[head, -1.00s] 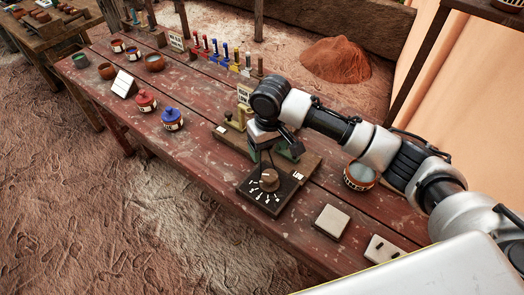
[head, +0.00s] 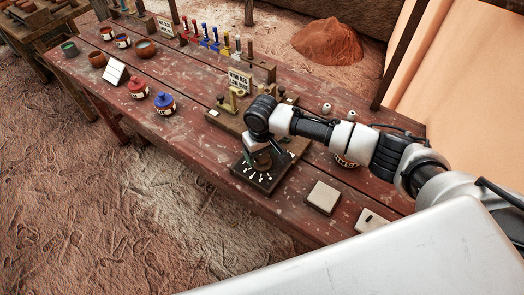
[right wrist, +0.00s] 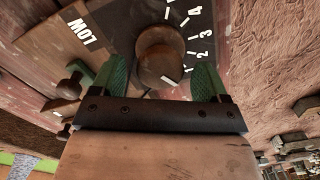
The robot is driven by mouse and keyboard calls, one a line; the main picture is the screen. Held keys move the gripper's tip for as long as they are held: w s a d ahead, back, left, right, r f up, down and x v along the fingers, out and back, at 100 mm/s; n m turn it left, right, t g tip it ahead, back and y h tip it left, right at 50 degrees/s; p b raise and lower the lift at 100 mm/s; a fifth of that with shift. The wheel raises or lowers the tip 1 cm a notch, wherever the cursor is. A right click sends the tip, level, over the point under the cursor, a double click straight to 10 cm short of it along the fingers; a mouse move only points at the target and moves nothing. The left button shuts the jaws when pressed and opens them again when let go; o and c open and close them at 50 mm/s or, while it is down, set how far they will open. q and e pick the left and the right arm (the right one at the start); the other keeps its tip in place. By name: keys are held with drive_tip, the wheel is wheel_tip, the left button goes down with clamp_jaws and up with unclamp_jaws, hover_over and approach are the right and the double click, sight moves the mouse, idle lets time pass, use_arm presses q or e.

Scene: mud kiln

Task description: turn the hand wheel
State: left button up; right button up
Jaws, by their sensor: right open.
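The hand wheel appears to be the round brown knob (right wrist: 158,52) on a dark dial plate with white numbers and ticks, large in the right wrist view. In the head view the dial plate (head: 267,182) lies near the table's front edge, and my gripper hides most of the knob. My right gripper (right wrist: 160,68) is open, with one green-padded finger on each side of the knob. A gap shows between the knob and each finger. In the head view my right gripper (head: 257,160) is over the dial from above. My left gripper is not in view.
The red table (head: 190,120) carries a wooden board with brass fittings (head: 233,107) behind the dial. A pale square block (head: 323,196) is to the right.

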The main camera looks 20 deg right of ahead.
drive_tip(key=shift+c, duration=0.9)
drive_tip(key=c, duration=0.7)
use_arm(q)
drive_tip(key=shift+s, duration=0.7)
use_arm(e)
drive_tip(key=shift+c, duration=0.2)
